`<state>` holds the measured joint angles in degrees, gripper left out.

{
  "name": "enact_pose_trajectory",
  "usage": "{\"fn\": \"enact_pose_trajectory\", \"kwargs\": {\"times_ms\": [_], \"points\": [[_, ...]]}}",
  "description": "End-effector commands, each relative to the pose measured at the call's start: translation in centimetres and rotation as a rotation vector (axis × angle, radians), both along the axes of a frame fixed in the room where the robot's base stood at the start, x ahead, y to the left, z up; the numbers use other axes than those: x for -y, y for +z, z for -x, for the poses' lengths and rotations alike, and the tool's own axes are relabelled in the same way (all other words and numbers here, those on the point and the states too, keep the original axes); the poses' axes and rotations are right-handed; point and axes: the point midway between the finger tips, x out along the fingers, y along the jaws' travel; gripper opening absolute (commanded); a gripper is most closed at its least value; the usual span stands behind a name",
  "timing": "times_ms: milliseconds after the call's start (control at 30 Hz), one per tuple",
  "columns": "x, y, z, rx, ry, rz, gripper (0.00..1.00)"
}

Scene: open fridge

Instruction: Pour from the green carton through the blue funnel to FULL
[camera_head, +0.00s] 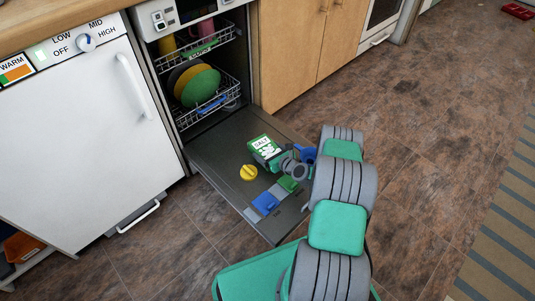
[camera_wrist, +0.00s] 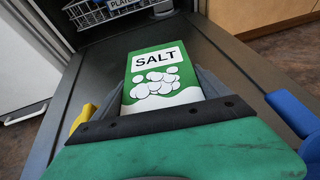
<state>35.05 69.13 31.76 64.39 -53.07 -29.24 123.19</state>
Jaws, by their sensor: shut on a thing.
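The green carton (camera_head: 264,148), labelled SALT with white pebbles drawn on it, is over the open dishwasher door. It also shows in the wrist view (camera_wrist: 153,75), between the dark fingers of my gripper (camera_wrist: 165,98). My gripper (camera_head: 287,166) is shut on the carton. The blue funnel (camera_head: 305,154) is on the door just right of the carton, partly hidden by my arm. A blue piece, likely the funnel, shows at the right edge of the wrist view (camera_wrist: 296,115). I cannot see any FULL mark or the opening under the funnel.
A yellow round cap (camera_head: 248,172) lies on the open door (camera_head: 215,155), left of my gripper. A blue lid (camera_head: 265,203) and a green piece (camera_head: 287,184) are nearer the door's front edge. Racks with plates (camera_head: 200,85) stand inside.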

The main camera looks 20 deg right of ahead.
Motion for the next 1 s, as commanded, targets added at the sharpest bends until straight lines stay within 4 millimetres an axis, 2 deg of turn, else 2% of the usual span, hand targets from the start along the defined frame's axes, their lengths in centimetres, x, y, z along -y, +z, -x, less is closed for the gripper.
{"fn": "enact_pose_trajectory", "kwargs": {"times_ms": [100, 300, 333, 400, 500, 867, 1000], "points": [[0.1, 0.4, -0.1, 0.004, 0.0, 0.001, 0.16], [0.1, -0.2, -0.1, 0.004, -0.001, 0.0, 0.16], [0.0, -0.2, 0.0, 0.001, 0.0, 0.0, 0.89], [0.0, -0.1, 0.0, 0.0, 0.0, 0.0, 0.94], [0.0, -0.1, 0.0, 0.0, 0.0, 0.0, 1.0], [0.1, 0.2, 0.1, 0.0, 0.0, -0.001, 1.0], [1.1, 1.8, 3.2, -0.003, -0.005, -0.003, 1.0]]}}
